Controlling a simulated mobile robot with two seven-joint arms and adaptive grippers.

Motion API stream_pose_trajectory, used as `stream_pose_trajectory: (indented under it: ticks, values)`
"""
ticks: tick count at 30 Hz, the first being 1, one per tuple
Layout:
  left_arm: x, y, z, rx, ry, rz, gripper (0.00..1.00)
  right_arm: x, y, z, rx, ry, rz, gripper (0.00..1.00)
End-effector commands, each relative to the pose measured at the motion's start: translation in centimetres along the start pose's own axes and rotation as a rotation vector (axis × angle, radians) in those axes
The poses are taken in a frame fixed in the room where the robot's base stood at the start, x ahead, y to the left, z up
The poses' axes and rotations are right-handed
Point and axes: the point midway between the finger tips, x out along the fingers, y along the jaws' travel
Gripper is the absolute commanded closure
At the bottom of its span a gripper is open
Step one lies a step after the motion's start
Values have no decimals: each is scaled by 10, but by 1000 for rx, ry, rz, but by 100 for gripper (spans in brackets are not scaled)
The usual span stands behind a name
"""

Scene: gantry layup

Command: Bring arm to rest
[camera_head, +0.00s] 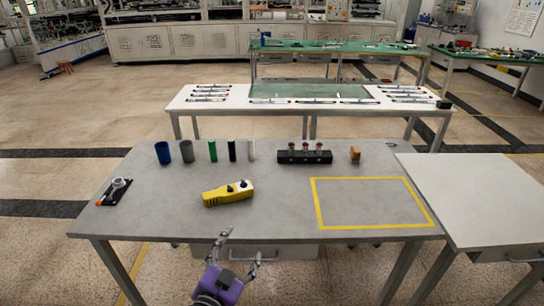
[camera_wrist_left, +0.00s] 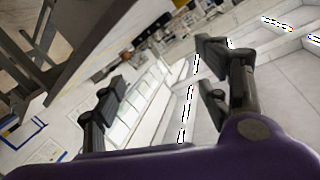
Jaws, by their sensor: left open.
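My left gripper (camera_head: 240,241) comes in at the bottom of the head view, at the near edge of the grey table (camera_head: 270,216). Its fingers are spread, with nothing between them. In the left wrist view the two fingers (camera_wrist_left: 160,92) stand well apart and empty, and that camera looks out over the room rather than at the tabletop. A yellow pendant controller (camera_head: 228,194) lies on the table beyond the gripper, apart from it. My right gripper does not show in either view.
Blue (camera_head: 163,153), grey (camera_head: 187,151), green (camera_head: 212,151) and black (camera_head: 232,151) cylinders stand along the back, beside a black rack (camera_head: 304,156) and an orange-brown block (camera_head: 354,153). A small black-based device (camera_head: 117,191) lies left. The yellow-outlined area (camera_head: 371,203) is empty. A white side table (camera_head: 480,195) adjoins right.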

Motion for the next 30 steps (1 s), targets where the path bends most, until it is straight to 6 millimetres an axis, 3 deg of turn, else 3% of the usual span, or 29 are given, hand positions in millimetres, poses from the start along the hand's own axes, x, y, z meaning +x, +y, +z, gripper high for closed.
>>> stream_pose_trajectory:
  ticks: [1, 6, 9, 12, 15, 18, 21, 30]
  values:
    - [-24, 6, 32, -80, -89, -2, 32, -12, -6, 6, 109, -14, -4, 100]
    - [-112, 32, 125, -324, -358, -14, 32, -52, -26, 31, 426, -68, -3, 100]
    - [-172, 49, 166, -433, -484, -37, 32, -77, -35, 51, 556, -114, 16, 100]
    - [-227, 61, 195, -489, -578, -67, 32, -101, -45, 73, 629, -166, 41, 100]
    - [-269, 73, 214, -512, -652, -84, 32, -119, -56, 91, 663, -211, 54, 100]
    - [-294, 82, 224, -525, -695, -88, 32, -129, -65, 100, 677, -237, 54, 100]
    - [-305, 86, 228, -528, -714, -89, 32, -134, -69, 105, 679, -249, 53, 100]
    - [-306, 86, 229, -526, -717, -88, 32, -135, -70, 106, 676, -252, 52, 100]
